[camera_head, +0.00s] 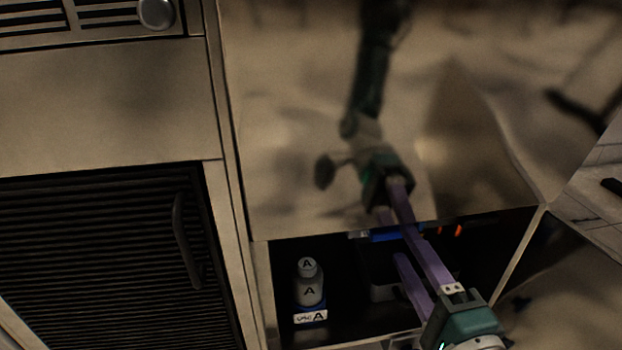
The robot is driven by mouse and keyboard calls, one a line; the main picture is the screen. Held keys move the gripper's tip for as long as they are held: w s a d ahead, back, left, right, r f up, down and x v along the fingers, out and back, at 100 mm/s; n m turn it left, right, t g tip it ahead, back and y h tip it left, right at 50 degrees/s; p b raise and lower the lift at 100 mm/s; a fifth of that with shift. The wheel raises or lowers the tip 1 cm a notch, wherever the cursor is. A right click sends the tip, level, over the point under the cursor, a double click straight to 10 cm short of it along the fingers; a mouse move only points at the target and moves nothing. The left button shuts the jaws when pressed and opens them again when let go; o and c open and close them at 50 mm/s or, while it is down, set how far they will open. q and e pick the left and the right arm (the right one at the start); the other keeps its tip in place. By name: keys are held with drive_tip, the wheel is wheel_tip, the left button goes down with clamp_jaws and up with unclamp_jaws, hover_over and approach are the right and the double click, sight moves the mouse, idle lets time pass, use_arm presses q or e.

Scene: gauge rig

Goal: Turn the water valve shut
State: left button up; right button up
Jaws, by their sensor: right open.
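No part in view can be made out for certain as the water valve. A blue part (392,235) shows at the upper edge of a dark opening, partly hidden by my right gripper. Its shape is unclear. My right gripper (404,241) comes in from the lower right with its two long purple fingers apart, and nothing shows between them. Its fingertips overlap the upper part of the opening, close to the blue part; I cannot tell whether they touch. My left gripper is not in view.
A shiny metal panel (300,120) above the opening mirrors my arm. Inside stand a grey bottle marked A (309,289) and a dark box (382,291). Small orange parts (458,230) show at the upper edge. A louvred door (100,260) and a round knob (156,13) are left.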

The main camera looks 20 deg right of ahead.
drive_tip(key=p+v, duration=0.1)
drive_tip(key=v, duration=0.4)
drive_tip(key=shift+s+a, duration=0.1)
drive_tip(key=shift+s, duration=0.2)
